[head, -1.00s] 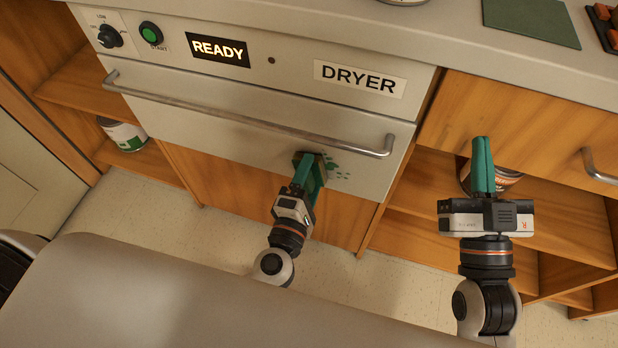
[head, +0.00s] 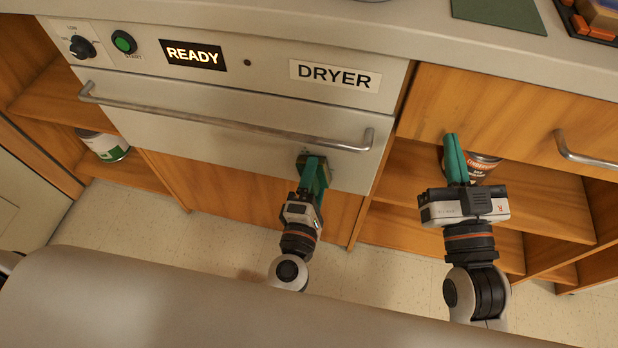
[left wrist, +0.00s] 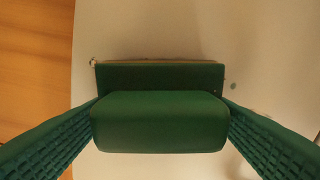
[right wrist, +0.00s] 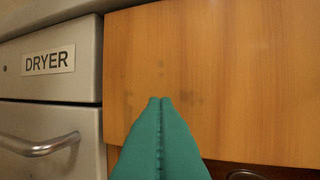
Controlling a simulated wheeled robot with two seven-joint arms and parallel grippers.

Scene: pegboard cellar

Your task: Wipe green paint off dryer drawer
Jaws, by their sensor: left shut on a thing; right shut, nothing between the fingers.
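The dryer drawer (head: 250,147) is a pale front panel with a long metal bar handle (head: 225,121). My left gripper (head: 313,165) is shut on a green block (left wrist: 160,122) with a wider plate and a thin tan edge. The block is against or very near the drawer's lower right part; contact is hard to tell. Any paint behind the block is hidden. My right gripper (head: 453,150) is shut and empty, in front of the wooden cabinet to the right.
A wooden drawer front (right wrist: 230,70) with its own handle (head: 585,158) is right of the dryer. Open shelves below hold a can (head: 483,165); another can (head: 104,145) stands on the left shelf. The counter above carries a dark green mat (head: 497,14).

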